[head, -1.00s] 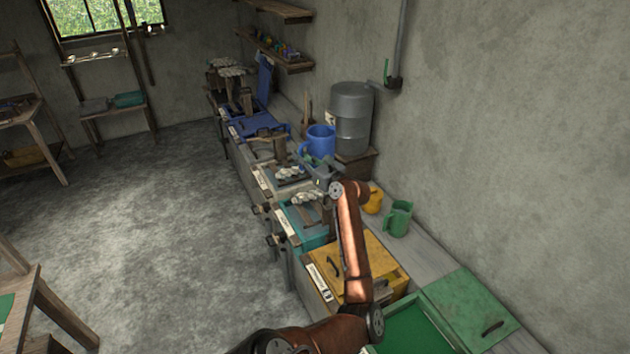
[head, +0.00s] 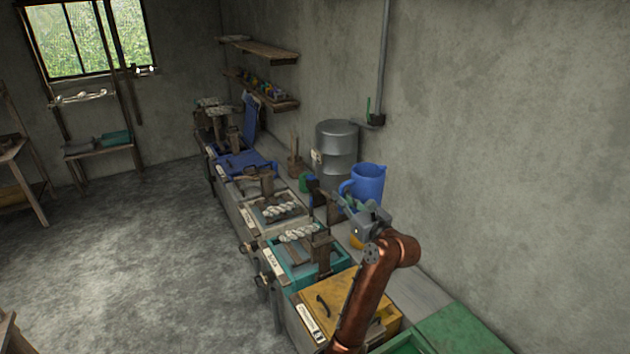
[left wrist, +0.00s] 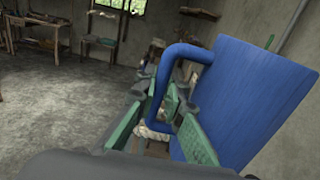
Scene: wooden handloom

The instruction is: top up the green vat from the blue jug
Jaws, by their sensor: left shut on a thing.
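The blue jug (head: 367,186) is roughly upright in the head view, in front and to the right of the metal drum. It fills the right of the left wrist view (left wrist: 245,95), its handle towards my fingers. My left gripper (head: 350,204) is shut on the jug's handle; its green fingers also show in the left wrist view (left wrist: 165,125). The jug seems lifted, but its base is partly hidden by the gripper. The green vat (head: 405,346) is at the bottom edge, mostly cut off, with a green lid (head: 465,325) beside it. My right gripper is not in view.
A row of vats runs along the wall: a yellow-lidded one (head: 325,300), a teal one (head: 290,268) with yarn, and blue ones further back. The metal drum (head: 337,150) stands behind. The floor at left is clear.

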